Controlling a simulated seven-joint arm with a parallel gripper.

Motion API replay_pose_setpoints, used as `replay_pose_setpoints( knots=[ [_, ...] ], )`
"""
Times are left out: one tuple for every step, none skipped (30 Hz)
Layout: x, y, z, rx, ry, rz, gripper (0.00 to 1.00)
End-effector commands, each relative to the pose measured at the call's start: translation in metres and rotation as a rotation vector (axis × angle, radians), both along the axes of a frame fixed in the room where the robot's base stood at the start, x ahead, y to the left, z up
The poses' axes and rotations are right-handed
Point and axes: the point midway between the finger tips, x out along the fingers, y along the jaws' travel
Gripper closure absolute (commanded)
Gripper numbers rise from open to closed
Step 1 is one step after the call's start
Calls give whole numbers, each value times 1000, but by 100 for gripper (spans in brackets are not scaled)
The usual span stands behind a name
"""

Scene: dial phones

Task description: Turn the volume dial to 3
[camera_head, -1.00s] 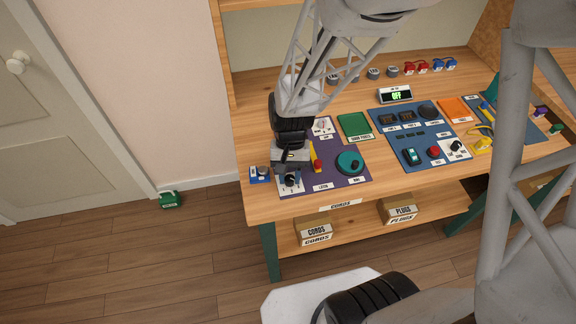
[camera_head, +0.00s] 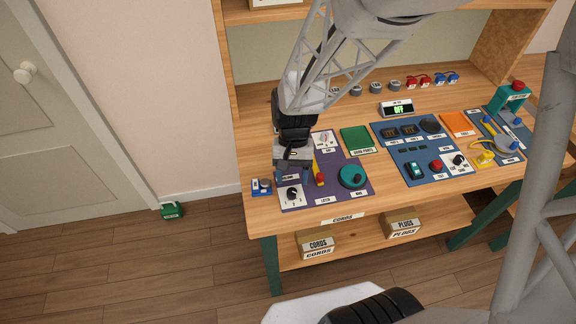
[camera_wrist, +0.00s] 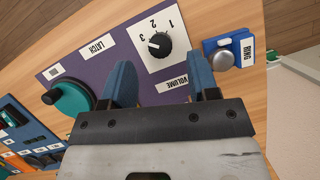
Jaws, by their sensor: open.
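The volume dial (camera_wrist: 159,44) is a black knob on a white plate marked 1, 2 and 3, beside the VOLUME label (camera_wrist: 171,84). Its white pointer mark faces left in the wrist view, on the side of the 3. In the head view the dial (camera_head: 292,193) stands at the front left of the purple panel (camera_head: 325,194). My gripper (camera_wrist: 162,78) is open and empty. Its two blue fingers are apart from the dial and do not touch it. In the head view my gripper (camera_head: 292,178) is just above and behind the dial.
A blue RING button box (camera_wrist: 224,57) stands beside the panel. A teal dial (camera_head: 352,176) and a red-and-yellow latch lever (camera_head: 318,174) share the purple panel. A blue panel (camera_head: 422,150) with several controls lies to the right.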

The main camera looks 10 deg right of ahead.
Motion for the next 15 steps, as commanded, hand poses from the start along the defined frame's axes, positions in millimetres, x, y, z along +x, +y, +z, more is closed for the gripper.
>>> replay_pose_setpoints(
  knots=[
    [3, -1, 7, 0, -2, 0, 45],
    [5, -1, 11, 0, -2, 0, 45],
    [7, -2, 15, 0, -3, 0, 45],
    [8, -2, 18, 0, -2, 0, 45],
    [9, -2, 21, 0, -2, 0, 45],
    [10, -3, 25, 0, -1, -1, 45],
    [11, -3, 27, 0, -2, -1, 45],
    [12, -3, 29, 0, -2, -1, 45],
    [13, -3, 31, 0, -2, -1, 45],
    [13, -3, 32, 0, -2, -1, 45],
    [14, -3, 33, 0, -1, -1, 45],
    [14, -4, 34, 0, -1, -1, 45],
    [14, -4, 35, 0, -1, -1, 45],
    [14, -4, 35, 1, 0, -1, 45],
    [14, -4, 35, 1, 0, -1, 45]
  ],
)
